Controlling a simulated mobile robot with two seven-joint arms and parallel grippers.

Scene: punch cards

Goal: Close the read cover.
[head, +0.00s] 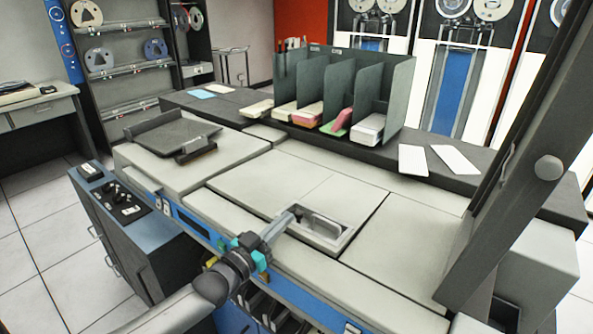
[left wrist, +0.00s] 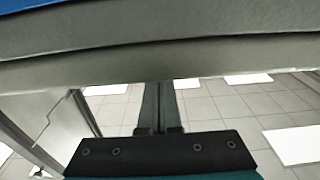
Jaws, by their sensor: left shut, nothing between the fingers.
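A large dark panel with a round knob (head: 548,168), which looks like the read cover (head: 515,150), stands raised and steeply tilted at the right of the machine in the head view. Its top runs out of the frame. My left gripper (head: 296,212) is over the machine's front top, by the left end of a small recess (head: 322,229), well to the left of the panel. Its fingers are shut and empty; I cannot tell whether they touch the machine. In the left wrist view the closed fingers (left wrist: 160,108) point towards a grey edge. My right gripper is not in view.
The pale machine top (head: 375,262) is flat and clear between the recess and the panel. A dark hopper plate (head: 170,138) sits on the left. Behind stands a green divider rack (head: 400,95) with card stacks. Loose white cards (head: 413,160) lie on the dark rear shelf.

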